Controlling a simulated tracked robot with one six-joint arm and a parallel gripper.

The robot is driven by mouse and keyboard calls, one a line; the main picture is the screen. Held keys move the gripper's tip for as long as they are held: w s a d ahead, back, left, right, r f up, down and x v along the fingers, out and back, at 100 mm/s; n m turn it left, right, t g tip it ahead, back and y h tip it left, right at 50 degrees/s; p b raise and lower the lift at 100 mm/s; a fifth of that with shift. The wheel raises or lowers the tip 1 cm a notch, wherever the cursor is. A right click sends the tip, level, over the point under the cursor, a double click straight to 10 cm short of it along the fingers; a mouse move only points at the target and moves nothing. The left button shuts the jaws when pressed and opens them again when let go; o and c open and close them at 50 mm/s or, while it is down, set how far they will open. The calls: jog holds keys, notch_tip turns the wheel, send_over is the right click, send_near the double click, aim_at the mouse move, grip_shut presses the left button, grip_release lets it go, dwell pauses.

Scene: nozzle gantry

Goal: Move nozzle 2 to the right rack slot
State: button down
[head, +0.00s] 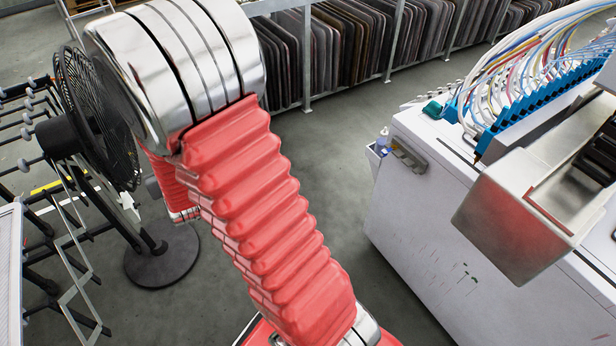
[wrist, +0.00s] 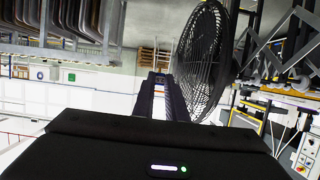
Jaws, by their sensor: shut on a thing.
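My gripper (wrist: 163,80) shows in the wrist view, its two dark fingers close together and pointing away towards the far wall. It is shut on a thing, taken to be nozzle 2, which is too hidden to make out. My gripper is not seen in the head view, where my red-sleeved arm fills the middle. A row of blue nozzle blocks (head: 535,100) with many coloured cables stands on the white machine (head: 430,200) at the right. I cannot tell the right rack slot in either view.
A metal housing (head: 520,225) juts out at the right, in front of the white machine. A black fan (head: 95,115) stands at the left and also shows in the wrist view (wrist: 200,60). Racks of dark panels (head: 345,45) line the back. Grey floor (head: 330,150) lies clear between.

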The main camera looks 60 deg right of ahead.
jog(key=s+d+f+m+g+h, duration=0.3)
jog(key=s+d, duration=0.3)
jog(key=d, duration=0.3)
jog(key=s+d+f+m+g+h, duration=0.25)
jog(key=s+d, duration=0.25)
jog(key=d, duration=0.3)
jog(key=s+d+f+m+g+h, duration=0.2)
jog(key=s+d+f+m, duration=0.15)
jog(key=s+d, duration=0.4)
jog(key=s+d+f+m+g, duration=0.2)
jog(key=s+d+m+g, duration=0.1)
jog(key=s, duration=0.6)
jog(key=s+d+f+m+g, duration=0.2)
jog(key=s+d+m+g, duration=0.1)
jog(key=s, duration=0.5)
jog(key=s+d+f+m+g, duration=0.2)
jog(key=s+d+m+g, duration=0.1)
jog(key=s, duration=0.6)
jog(key=shift+s+d+f+g, duration=0.3)
jog(key=shift+d+g, duration=0.55)
jog(key=shift+g, duration=0.3)
jog(key=shift+d, duration=0.15)
jog(key=d, duration=0.1)
jog(key=s+d, duration=0.1)
jog(key=d, duration=0.1)
jog(key=shift+s+d+r, duration=0.1)
jog(key=shift+s+d, duration=0.1)
jog(key=shift+s, duration=0.05)
jog(key=shift+d, duration=0.35)
